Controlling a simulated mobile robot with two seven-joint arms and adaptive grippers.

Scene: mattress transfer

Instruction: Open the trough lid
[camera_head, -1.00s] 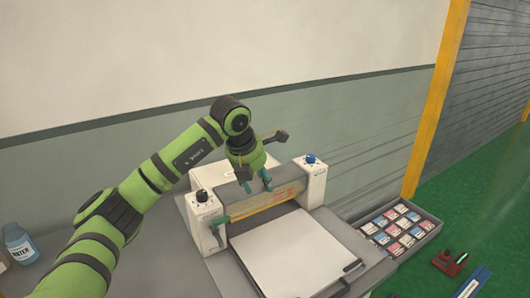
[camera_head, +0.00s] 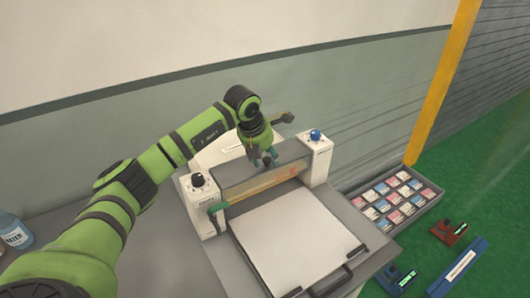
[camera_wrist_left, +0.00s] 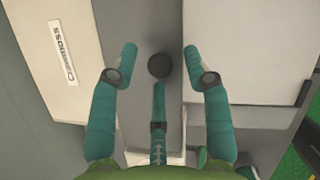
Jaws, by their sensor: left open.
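The machine has a grey trough lid (camera_head: 235,186) across its top, between two white end housings. The lid looks closed in the head view. In the left wrist view, a grey strip (camera_wrist_left: 153,25), apparently the lid, carries a dark round knob (camera_wrist_left: 160,66). My left gripper (camera_head: 267,158) points down over the lid's middle, and its teal fingers are open. In the left wrist view, the fingers of this gripper (camera_wrist_left: 160,52) stand apart on both sides of the knob. Contact with it cannot be told. My right gripper is not in view.
The white end housings carry a black knob (camera_head: 197,180) and a blue knob (camera_head: 315,135). A white plate (camera_head: 295,240) lies in front of the lid. A tray of small packs (camera_head: 427,202) is at right. A bottle (camera_head: 14,232) stands at far left.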

